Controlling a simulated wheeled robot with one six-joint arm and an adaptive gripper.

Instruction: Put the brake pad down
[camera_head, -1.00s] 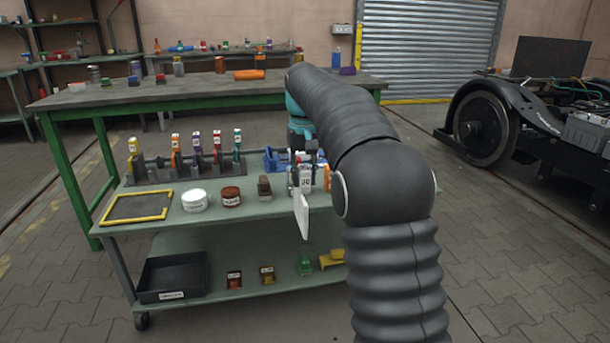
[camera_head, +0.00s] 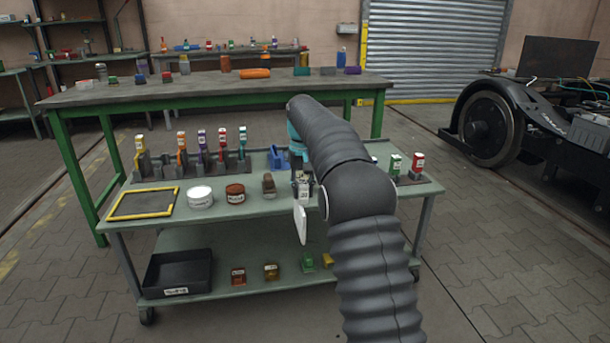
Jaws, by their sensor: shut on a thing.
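My gripper (camera_head: 302,188) is in front of the trolley's top shelf, right of its middle. It is shut on a pale, flat piece, which I take to be the brake pad (camera_head: 300,224). The pad hangs upright below the jaws, nearly edge-on, in front of the trolley's front edge and clear of the shelf. The fingertips are small and partly hidden by my arm.
The green-grey trolley (camera_head: 330,254) carries a yellow-framed dark mat (camera_head: 143,204), a white tub (camera_head: 200,197), a brown tub (camera_head: 235,194), a dark block (camera_head: 269,186) and racked coloured tools. A black bin (camera_head: 177,273) stands on its lower shelf. A green workbench (camera_head: 210,92) stands behind.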

